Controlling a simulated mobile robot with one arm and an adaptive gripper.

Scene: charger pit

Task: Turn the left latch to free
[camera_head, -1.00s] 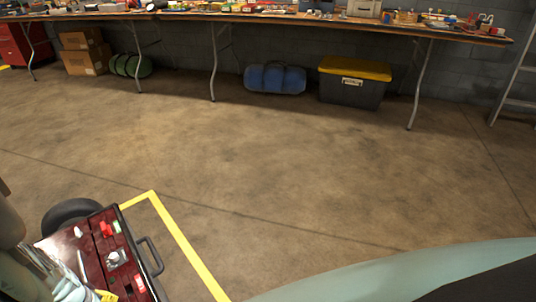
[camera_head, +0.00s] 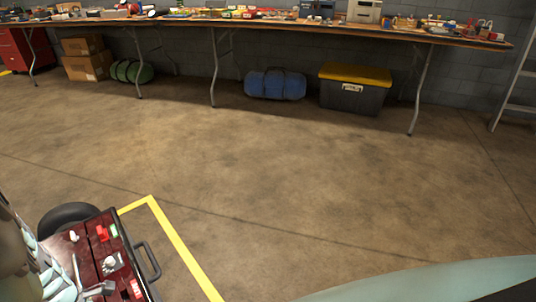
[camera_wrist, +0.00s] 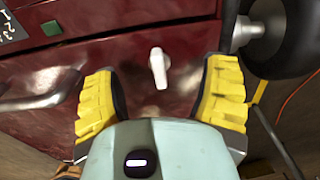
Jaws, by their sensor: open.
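A small white latch handle (camera_wrist: 158,68) stands on a glossy dark red panel (camera_wrist: 130,115). In the wrist view it points roughly up and down, tilted slightly. It also shows in the head view as a small white piece (camera_head: 73,236) near the wheel. My gripper (camera_wrist: 163,78) is open, with yellow ribbed fingers on either side of the latch and clear gaps between. I cannot tell how far the fingertips are from the panel. In the head view my arm fills the lower left corner.
A grey bar handle (camera_wrist: 40,98) is at the panel's left, and a black wheel (camera_wrist: 285,40) at its right. In the head view, red parts (camera_head: 102,233) sit on the panel. A workbench (camera_head: 300,22) stands at the back; the floor between is clear.

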